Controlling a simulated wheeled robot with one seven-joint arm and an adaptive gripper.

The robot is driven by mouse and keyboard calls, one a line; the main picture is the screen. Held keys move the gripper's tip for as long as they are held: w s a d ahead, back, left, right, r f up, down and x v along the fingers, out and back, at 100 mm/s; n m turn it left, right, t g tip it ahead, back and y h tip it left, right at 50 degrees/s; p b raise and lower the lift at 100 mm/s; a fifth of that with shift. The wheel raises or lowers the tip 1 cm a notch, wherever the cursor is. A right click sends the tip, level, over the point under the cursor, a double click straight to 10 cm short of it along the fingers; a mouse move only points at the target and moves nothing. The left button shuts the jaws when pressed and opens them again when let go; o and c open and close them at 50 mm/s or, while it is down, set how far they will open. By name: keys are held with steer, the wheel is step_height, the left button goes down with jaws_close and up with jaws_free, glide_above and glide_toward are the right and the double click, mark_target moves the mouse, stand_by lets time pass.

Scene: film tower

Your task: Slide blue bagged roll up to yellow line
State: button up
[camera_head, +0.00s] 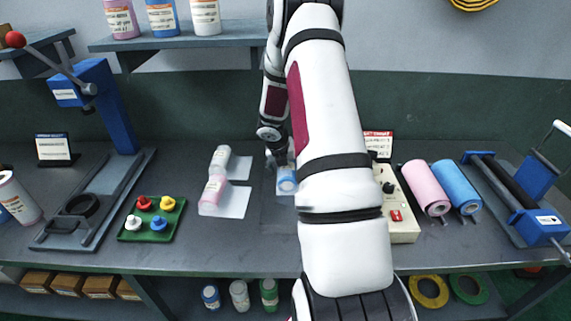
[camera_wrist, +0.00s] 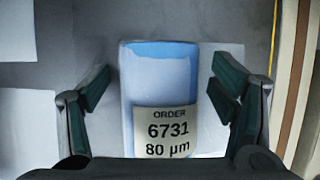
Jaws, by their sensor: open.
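The blue bagged roll (camera_wrist: 155,85) lies between the two fingers of my gripper (camera_wrist: 163,88) in the wrist view. It carries a label reading order 6731, 80 µm. My fingers are open, one on each side of the roll, with a visible gap on both sides. A thin yellow line (camera_wrist: 276,42) runs along the right of the wrist view, beyond the right finger. In the head view the roll (camera_head: 287,182) shows its round blue end, partly hidden by my arm. The yellow line is hidden there.
A pink bagged roll (camera_head: 214,190) and a pale one (camera_head: 220,157) lie on white sheets to the left. A beige control box (camera_head: 404,228) stands to the right behind my arm. Pink (camera_head: 426,186) and blue (camera_head: 456,185) rolls lie further right. A green knob tray (camera_head: 152,219) sits left.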

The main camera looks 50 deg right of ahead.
steer(key=c, duration=1.5)
steer(key=shift+s+d+p, duration=0.65)
steer(key=shift+s+d, duration=0.65)
steer(key=shift+s, duration=0.25)
steer(key=shift+s+d+p, duration=0.7)
steer(key=shift+s+d, duration=0.55)
steer(key=shift+s, duration=0.25)
steer(key=shift+s+d+p, duration=0.65)
steer(key=shift+s+d, duration=0.65)
steer(key=shift+s, duration=0.25)
steer(key=shift+s+d, duration=0.1)
steer(key=shift+d, duration=0.05)
steer(key=shift+d, duration=0.2)
steer(key=o, duration=1.5)
steer(key=shift+w, duration=0.2)
